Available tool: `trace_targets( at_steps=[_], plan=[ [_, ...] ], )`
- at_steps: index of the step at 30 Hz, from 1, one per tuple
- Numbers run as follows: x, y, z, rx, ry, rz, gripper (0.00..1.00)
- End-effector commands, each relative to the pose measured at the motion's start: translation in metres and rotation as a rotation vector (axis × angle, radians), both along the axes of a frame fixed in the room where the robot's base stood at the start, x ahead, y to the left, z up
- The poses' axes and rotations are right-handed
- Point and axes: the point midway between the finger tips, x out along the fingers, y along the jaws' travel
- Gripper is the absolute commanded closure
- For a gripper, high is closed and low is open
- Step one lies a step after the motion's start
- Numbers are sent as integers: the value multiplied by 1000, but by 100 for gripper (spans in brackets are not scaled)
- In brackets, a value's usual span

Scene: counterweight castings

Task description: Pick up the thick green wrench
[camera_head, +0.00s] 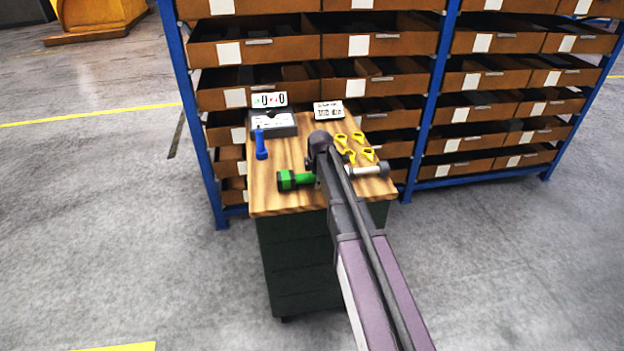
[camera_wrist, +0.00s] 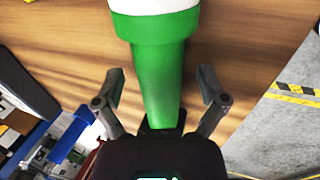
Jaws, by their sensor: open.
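The thick green wrench (camera_head: 288,180) lies on the wooden bench top, left of my arm's end in the head view. In the wrist view its green shaft (camera_wrist: 162,75) widens into a collar with a white part at the top edge. My gripper (camera_wrist: 160,82) is open, with one finger on each side of the green shaft. Gaps show between the shaft and both fingers. How far the fingers are above the bench top cannot be told. In the head view my arm hides most of the gripper.
The wooden bench top (camera_head: 262,197) also carries a blue tool (camera_head: 261,146), a grey-and-white tool (camera_head: 366,170), several yellow shackles (camera_head: 341,139), a dark case (camera_head: 283,131) and a small label stand (camera_head: 329,109). A shelf rack with brown bins (camera_head: 255,51) stands behind.

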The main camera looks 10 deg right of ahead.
Motion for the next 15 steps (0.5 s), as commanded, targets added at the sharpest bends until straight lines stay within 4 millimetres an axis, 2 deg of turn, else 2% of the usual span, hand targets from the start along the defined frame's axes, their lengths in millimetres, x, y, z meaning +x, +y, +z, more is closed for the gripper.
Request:
trace_targets(
  at_steps=[8, 9, 11, 15],
  plan=[
    [0, 0, 0, 0, 0, 0, 8],
    [0, 0, 0, 0, 0, 0, 14],
    [0, 0, 0, 0, 0, 0, 32],
    [0, 0, 0, 0, 0, 0, 74]
  ],
)
